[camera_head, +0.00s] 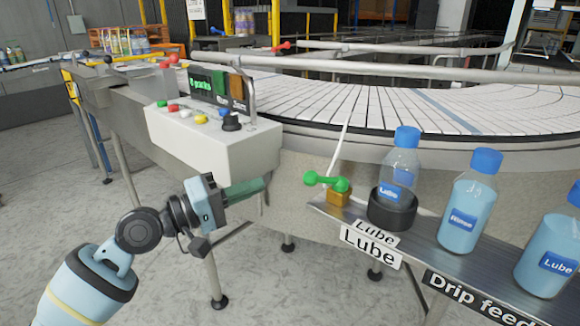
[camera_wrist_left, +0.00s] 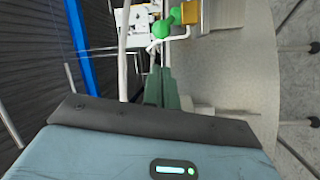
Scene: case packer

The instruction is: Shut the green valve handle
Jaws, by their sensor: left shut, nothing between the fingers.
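The green valve handle (camera_head: 326,181) sits on a small brass valve body (camera_head: 339,193) at the left end of the shelf, beside the Lube bottle. In the head view the handle lies roughly level, pointing left from the body. In the left wrist view the green handle (camera_wrist_left: 166,24) shows at the top, beyond my fingertips, with the brass body (camera_wrist_left: 191,12) to its right. My left gripper (camera_head: 262,184) is shut and empty, to the left of the handle and apart from it. Its green fingers (camera_wrist_left: 160,80) point toward the handle in the left wrist view. My right gripper is not in view.
A Lube bottle (camera_head: 400,160) stands in a black holder (camera_head: 391,209). Two more blue-capped bottles stand right of it on the metal shelf (camera_head: 425,250). A white control box (camera_head: 205,138) with coloured buttons stands above my left gripper. The curved conveyor (camera_head: 370,105) runs behind.

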